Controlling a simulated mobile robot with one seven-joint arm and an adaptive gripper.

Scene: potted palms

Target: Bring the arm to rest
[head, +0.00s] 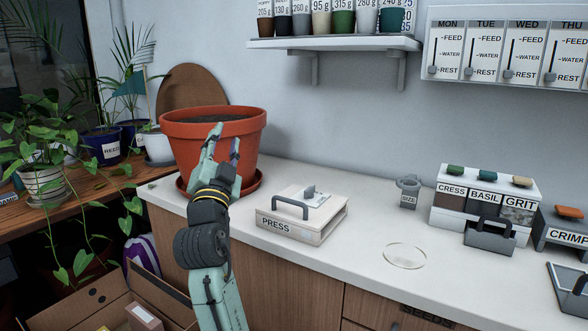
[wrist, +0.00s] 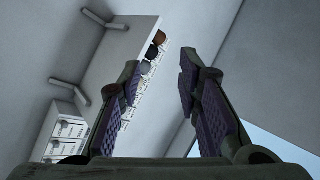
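My gripper (head: 222,140) is raised in front of the large terracotta pot in the head view, with its fingers pointing up. In the wrist view my gripper (wrist: 160,85) is open, with a clear gap between the two purple-padded fingers and nothing between them. The terracotta pot (head: 250,135) is filled with dark soil and stands on a saucer (head: 254,184) at the left of the white counter. My gripper overlaps the pot in the picture; I cannot tell whether they touch.
A box marked PRESS (head: 303,222) stands right of my arm. A clear round dish (head: 405,257) lies on the counter (head: 365,215). CRESS, BASIL and GRIT bins (head: 484,200) stand farther right. A shelf (head: 335,43) with cups hangs above. Plants crowd the left; an open cardboard box (head: 95,296) sits below.

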